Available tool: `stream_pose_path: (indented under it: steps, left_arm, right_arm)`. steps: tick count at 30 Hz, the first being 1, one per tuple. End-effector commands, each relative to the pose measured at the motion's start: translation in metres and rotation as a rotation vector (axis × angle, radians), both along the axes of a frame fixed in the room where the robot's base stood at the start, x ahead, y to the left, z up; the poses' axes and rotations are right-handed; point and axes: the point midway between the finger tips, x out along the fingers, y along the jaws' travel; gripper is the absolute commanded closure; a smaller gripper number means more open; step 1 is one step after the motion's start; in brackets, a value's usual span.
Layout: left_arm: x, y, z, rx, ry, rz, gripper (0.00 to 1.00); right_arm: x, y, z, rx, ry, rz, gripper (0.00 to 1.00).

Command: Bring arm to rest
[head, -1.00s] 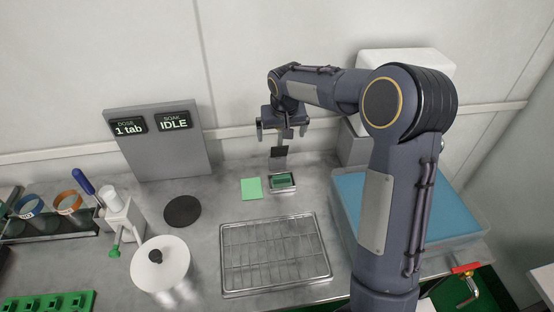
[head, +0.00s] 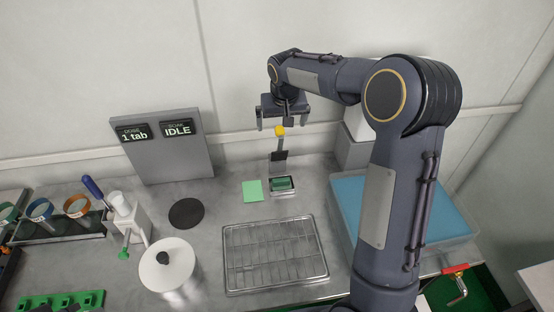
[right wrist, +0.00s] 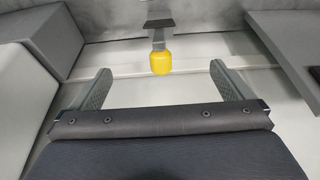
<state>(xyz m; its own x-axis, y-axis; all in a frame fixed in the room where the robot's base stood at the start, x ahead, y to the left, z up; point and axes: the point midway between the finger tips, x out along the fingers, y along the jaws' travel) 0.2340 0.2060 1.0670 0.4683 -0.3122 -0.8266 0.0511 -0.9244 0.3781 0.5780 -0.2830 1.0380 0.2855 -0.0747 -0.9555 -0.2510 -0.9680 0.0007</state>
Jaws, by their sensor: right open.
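My right gripper (head: 284,117) is raised above the back of the counter, near the wall. It is open and empty, and the right wrist view shows its two fingers (right wrist: 163,88) spread apart. A yellow knob (head: 279,131) tops a small upright stand with a dark plate (head: 278,156). The knob (right wrist: 161,63) shows beyond and between the fingers in the right wrist view, apart from them. My left gripper is not in view.
A wire tray (head: 228,268), a green pad (head: 252,190), a dark disc (head: 186,213) and a white lidded jar (head: 168,278) are on the counter. A blue-filled tub (head: 447,247) stands at right. A grey display panel (head: 172,163) reads "1 tab" and "IDLE".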

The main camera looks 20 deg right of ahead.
Motion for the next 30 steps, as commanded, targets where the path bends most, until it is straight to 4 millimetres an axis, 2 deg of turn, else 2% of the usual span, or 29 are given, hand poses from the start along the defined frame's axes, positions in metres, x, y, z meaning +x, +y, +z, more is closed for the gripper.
stream_pose_path:
  steps: [2,16,19,23,27,30]
  left_arm:
    - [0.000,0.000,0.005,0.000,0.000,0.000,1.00]
    - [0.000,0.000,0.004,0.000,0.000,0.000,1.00]
    - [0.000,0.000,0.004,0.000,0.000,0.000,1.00]
    - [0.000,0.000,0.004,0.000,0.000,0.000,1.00]
    - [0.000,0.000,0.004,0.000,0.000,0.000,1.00]
    - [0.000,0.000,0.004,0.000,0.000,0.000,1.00]
  right_arm:
    - [0.000,0.000,0.006,0.000,0.000,0.000,0.00]
    - [0.000,0.000,0.005,0.001,0.000,0.000,0.00]
    - [-0.008,-0.001,0.011,0.013,-0.004,0.001,0.00]
    - [-0.040,-0.003,0.030,0.060,-0.021,0.008,0.00]
    - [-0.098,0.000,0.054,0.137,-0.050,0.027,0.00]
    - [-0.143,0.007,0.065,0.188,-0.074,0.048,0.00]
